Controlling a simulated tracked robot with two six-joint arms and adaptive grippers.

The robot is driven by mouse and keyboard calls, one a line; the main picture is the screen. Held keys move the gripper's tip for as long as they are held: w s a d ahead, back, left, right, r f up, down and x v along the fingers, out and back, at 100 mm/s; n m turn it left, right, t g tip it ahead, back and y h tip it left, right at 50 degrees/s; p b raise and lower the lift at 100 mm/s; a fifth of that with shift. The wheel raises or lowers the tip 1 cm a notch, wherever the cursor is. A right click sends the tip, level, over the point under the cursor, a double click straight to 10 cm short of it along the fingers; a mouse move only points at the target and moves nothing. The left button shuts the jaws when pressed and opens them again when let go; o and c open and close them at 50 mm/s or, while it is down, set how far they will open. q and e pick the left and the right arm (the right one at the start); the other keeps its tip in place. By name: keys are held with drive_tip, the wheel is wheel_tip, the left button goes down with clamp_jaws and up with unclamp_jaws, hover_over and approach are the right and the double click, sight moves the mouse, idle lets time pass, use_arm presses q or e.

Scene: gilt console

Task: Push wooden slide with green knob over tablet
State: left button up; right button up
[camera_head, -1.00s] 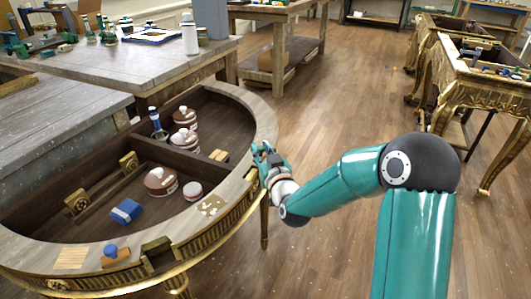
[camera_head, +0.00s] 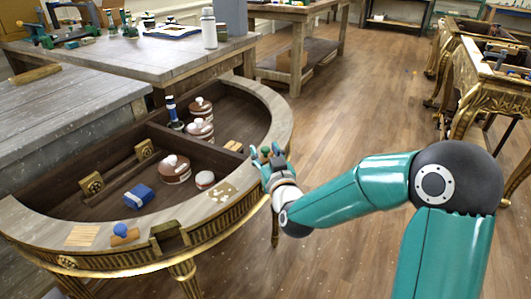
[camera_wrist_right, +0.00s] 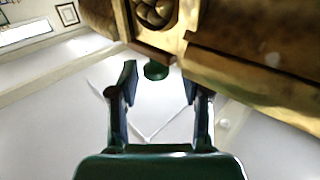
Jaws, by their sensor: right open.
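The green knob (camera_wrist_right: 156,70) shows in the right wrist view against the gilt console edge (camera_wrist_right: 250,65), between the spread fingertips. In the head view, a small green spot (camera_head: 265,151) shows at my right gripper (camera_head: 266,158), by the console's outer rim. The wooden slide under the knob is mostly hidden by the gripper. My right gripper, also in the wrist view (camera_wrist_right: 160,82), is open around the knob; contact cannot be told. A pale speckled plate (camera_head: 221,192) lies on the rim nearer the front; a plain pale plate (camera_head: 82,235) lies at the front left. Which is the tablet is unclear.
Brown-and-white lidded pots (camera_head: 174,170), a blue box (camera_head: 139,196) and a dark bottle (camera_head: 173,112) stand inside the console. Open floor (camera_head: 350,130) lies right of it.

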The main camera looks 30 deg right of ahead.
drive_tip(key=shift+s, duration=0.1)
drive_tip(key=v, duration=0.7)
drive_tip(key=shift+s+a+f, duration=0.1)
drive_tip(key=shift+a, duration=0.05)
idle(0.3)
